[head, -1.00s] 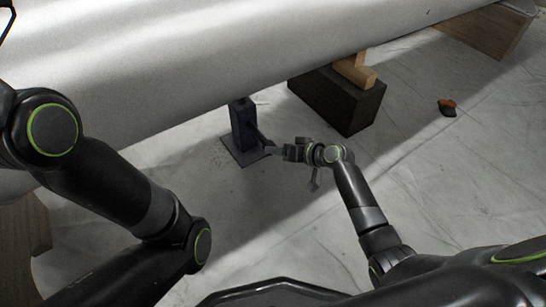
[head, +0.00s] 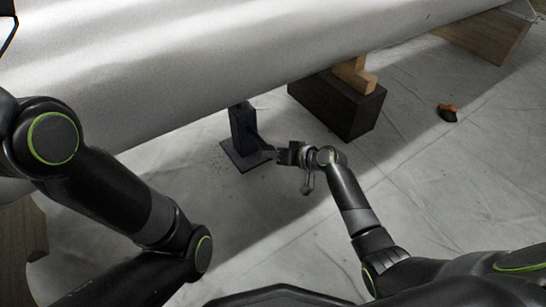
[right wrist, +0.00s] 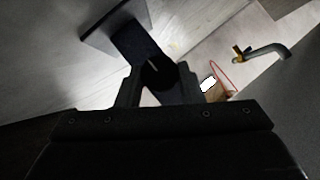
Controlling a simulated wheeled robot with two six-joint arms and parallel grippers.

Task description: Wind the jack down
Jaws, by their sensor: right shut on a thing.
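The jack (head: 243,130) is a dark upright post on a square base plate (head: 236,160). It stands on the sheeted floor at the edge of the large pale hull-like body (head: 200,60), whose side hides its top. My right gripper (head: 277,156) is just right of the jack, shut on the jack's handle. In the right wrist view the fingers (right wrist: 159,88) close around the dark rounded handle end (right wrist: 157,72), with the jack's post (right wrist: 137,40) beyond. The handle is dark and partly hidden by the gripper. My left arm shows at left, but its gripper is out of view.
A dark block (head: 335,108) with a wooden piece (head: 354,75) on top stands under the body, right of the jack. A wooden support (head: 490,33) is at upper right. A small orange and black thing (head: 447,112) lies on the floor. Floor in front is clear.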

